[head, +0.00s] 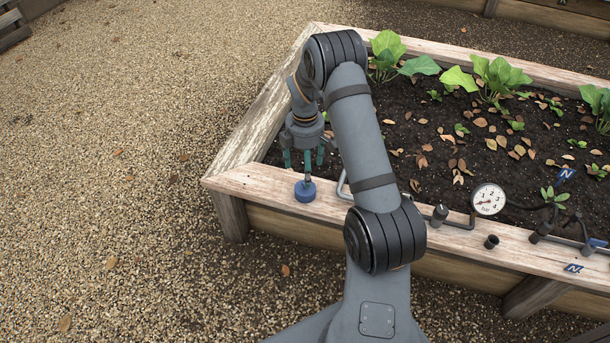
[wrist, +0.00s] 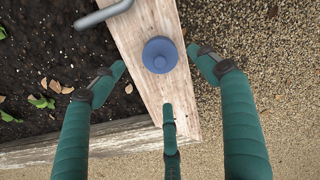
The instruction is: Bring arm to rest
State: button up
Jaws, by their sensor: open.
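My gripper (head: 305,167) hangs over the near left corner of the raised bed, pointing down. Its green fingers are spread apart, with nothing between them in the wrist view (wrist: 158,78). A blue round knob (head: 305,191) sits on the bed's wooden rim (head: 248,181), just below the fingers. In the wrist view the knob (wrist: 160,55) lies on the rim between the two outer fingertips, with visible gaps to both. The arm is bent, with its elbow raised. It hides part of the near rim and the soil behind it.
A pressure gauge (head: 488,199) with pipes and a hose stands on the near rim at right. A grey metal handle (wrist: 103,15) is beside the knob. Leafy plants (head: 495,75) grow in the bed's soil. Open gravel (head: 110,150) lies to the left.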

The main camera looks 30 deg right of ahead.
jog(key=shift+r, duration=1.1)
jog(key=shift+f, duration=0.1)
notch_tip(320, 180, down, 12)
jog(key=b, duration=0.3)
jog(key=shift+w+r, duration=0.1)
jog(key=shift+r, duration=0.25)
notch_tip(320, 180, up, 3)
jog(key=shift+r+p, duration=0.1)
jog(key=shift+p, duration=0.55)
jog(key=shift+s+d+r, duration=0.1)
jog(key=shift+s+r, duration=0.1)
jog(key=shift+r, duration=0.1)
jog(key=shift+s+d+r, duration=0.2)
jog(key=shift+s+d, duration=0.15)
jog(key=shift+d, duration=0.05)
